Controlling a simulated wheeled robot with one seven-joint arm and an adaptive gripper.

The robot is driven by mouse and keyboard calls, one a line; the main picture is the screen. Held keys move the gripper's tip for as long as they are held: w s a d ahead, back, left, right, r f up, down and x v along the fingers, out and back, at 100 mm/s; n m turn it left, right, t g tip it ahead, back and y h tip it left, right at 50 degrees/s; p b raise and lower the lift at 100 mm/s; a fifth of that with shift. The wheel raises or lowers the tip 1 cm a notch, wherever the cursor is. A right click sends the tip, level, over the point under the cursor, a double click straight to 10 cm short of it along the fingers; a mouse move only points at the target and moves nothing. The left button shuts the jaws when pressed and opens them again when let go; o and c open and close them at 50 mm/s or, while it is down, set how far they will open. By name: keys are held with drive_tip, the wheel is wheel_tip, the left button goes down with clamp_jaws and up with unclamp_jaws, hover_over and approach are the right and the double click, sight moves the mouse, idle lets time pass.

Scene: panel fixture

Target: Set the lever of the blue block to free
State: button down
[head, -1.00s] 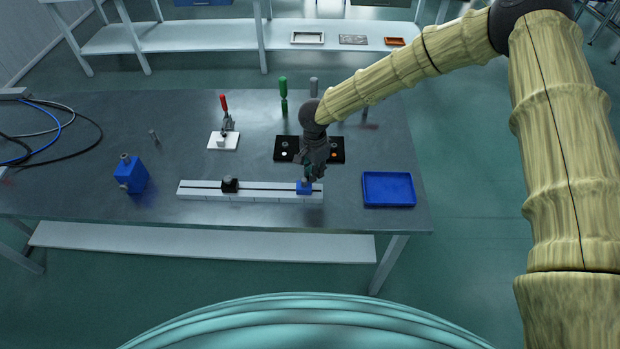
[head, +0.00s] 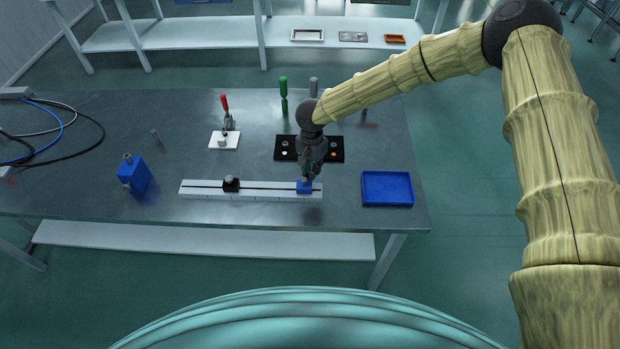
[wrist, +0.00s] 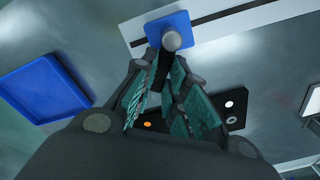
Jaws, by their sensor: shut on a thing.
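The blue block (head: 305,187) sits on the right part of a white slotted rail (head: 262,194). In the wrist view the blue block (wrist: 168,30) carries a dark lever (wrist: 165,66) and a round grey knob (wrist: 171,41). My gripper (head: 307,176) is directly over the blue block, and it also shows in the wrist view (wrist: 160,88). Its jaws are closed in on the lever, which runs between the teal finger pads. The exact contact is partly hidden by the fingers.
A black slider block (head: 231,184) sits further left on the rail. A blue tray (head: 387,188) lies to the right. Behind are a black panel (head: 285,149) and a red-handled clamp (head: 226,120). A blue valve-like box (head: 134,174) stands at the left.

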drive_tip(key=shift+a+f+n+p, duration=0.15)
drive_tip(key=shift+a+n+p, duration=0.05)
drive_tip(key=shift+n, duration=0.5)
drive_tip(key=shift+a+f+n+p, duration=0.1)
drive_tip(key=shift+a+n+p, duration=0.1)
drive_tip(key=shift+n, duration=0.5)
drive_tip(key=shift+w+a+n+p, duration=0.1)
drive_tip(key=shift+a+n+p, duration=0.15)
drive_tip(key=shift+n, duration=0.6)
drive_tip(key=shift+w+a+n+p, duration=0.1)
drive_tip(key=shift+a+n, duration=0.2)
drive_tip(key=shift+n, duration=0.55)
drive_tip(key=c, duration=1.4)
unclamp_jaws()
drive_tip(key=shift+c, duration=0.2)
drive_tip(key=shift+w+a+r, duration=0.1)
drive_tip(key=shift+r, duration=0.15)
wheel_tip(320, 180, up, 7)
drive_tip(key=p, duration=0.1)
